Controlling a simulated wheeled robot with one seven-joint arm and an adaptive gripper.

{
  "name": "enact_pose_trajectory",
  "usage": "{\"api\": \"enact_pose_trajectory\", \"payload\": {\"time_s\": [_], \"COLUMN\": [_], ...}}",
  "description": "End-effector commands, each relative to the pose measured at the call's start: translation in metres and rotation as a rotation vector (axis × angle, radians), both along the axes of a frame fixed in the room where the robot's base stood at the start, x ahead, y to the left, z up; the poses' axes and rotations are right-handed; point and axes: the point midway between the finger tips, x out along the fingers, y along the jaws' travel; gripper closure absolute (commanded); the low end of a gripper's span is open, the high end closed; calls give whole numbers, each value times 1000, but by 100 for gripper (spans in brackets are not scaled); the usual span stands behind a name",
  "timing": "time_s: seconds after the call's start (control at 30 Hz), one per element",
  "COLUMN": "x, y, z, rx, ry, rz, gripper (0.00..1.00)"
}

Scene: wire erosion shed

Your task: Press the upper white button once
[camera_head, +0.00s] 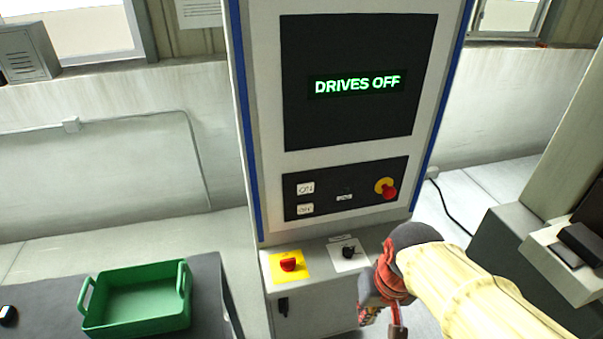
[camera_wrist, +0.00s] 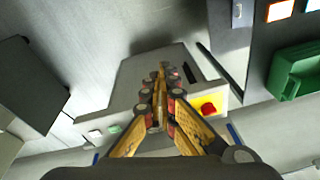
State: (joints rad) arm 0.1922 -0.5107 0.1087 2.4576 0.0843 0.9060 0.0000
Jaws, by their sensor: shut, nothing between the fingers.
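The upper white button (camera_head: 305,188), with dark lettering that looks like ON, sits at the left of the black control panel (camera_head: 345,175) on the machine cabinet. A second white button (camera_head: 305,209) is just below it. My gripper (camera_head: 370,315) is low in front of the cabinet's ledge, right of and below both buttons and apart from them. In the wrist view its two fingers (camera_wrist: 160,78) are closed together and empty. I cannot make out the upper white button in the wrist view.
A red mushroom button (camera_head: 389,190) is at the panel's right. A red rotary knob (camera_head: 288,264) on yellow and a black knob (camera_head: 348,252) stand on the ledge. The screen (camera_head: 360,120) reads DRIVES OFF. A green crate (camera_head: 137,325) is at left.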

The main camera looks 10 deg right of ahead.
Motion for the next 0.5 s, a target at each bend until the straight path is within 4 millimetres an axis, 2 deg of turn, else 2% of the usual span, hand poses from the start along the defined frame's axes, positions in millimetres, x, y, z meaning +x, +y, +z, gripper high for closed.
{"api": "enact_pose_trajectory", "payload": {"time_s": [0.13,0.3,0.5], "x": [-1,2,22], "y": [9,32,63], "z": [-11,-21,-21], "rx": [151,363,660], "ry": [146,288,411], "rz": [-129,-278,-466], "gripper": [100,100,100]}}
